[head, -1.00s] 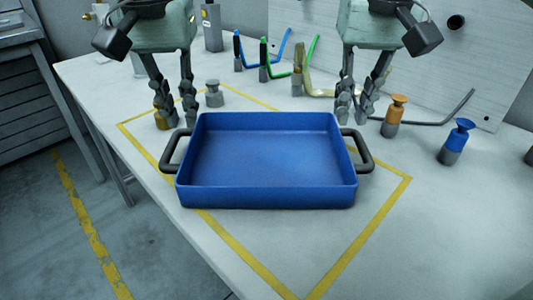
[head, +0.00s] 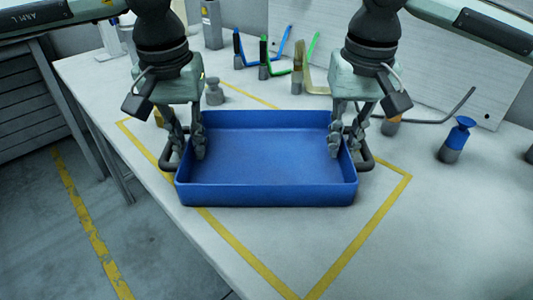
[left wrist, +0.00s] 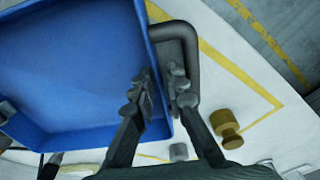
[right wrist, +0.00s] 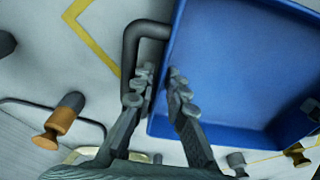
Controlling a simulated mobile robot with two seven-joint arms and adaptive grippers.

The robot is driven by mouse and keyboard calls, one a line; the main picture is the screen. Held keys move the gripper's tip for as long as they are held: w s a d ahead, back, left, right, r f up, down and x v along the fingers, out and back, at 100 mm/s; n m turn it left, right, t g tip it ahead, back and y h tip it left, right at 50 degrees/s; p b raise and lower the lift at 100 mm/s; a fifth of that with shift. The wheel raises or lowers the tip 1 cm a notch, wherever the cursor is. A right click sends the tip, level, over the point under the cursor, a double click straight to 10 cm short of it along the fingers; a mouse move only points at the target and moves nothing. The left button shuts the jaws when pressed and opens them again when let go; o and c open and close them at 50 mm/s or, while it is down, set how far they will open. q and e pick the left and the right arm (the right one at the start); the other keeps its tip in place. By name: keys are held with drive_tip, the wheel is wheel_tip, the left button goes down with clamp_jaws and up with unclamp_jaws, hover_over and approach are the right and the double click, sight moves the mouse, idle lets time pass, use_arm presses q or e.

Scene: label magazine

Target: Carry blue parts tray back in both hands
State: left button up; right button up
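The blue parts tray (head: 265,195) lies flat and empty on the table, with a dark handle at each short side. My left gripper (head: 186,150) is lowered around the tray's left wall, open, one finger inside and one outside by the left handle (head: 166,160). The left wrist view shows a gap between these fingers (left wrist: 162,88), with the tray wall between them. My right gripper (head: 348,148) straddles the right wall likewise, open, its outer finger by the right handle (right wrist: 130,50). The right wrist view shows its fingers (right wrist: 161,85) apart. Contact with the wall is unclear.
A yellow outline (head: 245,262) is marked on the table around the tray. Behind stand a grey weight-like piece (head: 213,92) and several coloured hooks (head: 300,68). A blue-topped piece (head: 457,138) stands at right. The table front right is clear.

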use_arm(q)
clamp_jaws()
use_arm(e)
clamp_jaws()
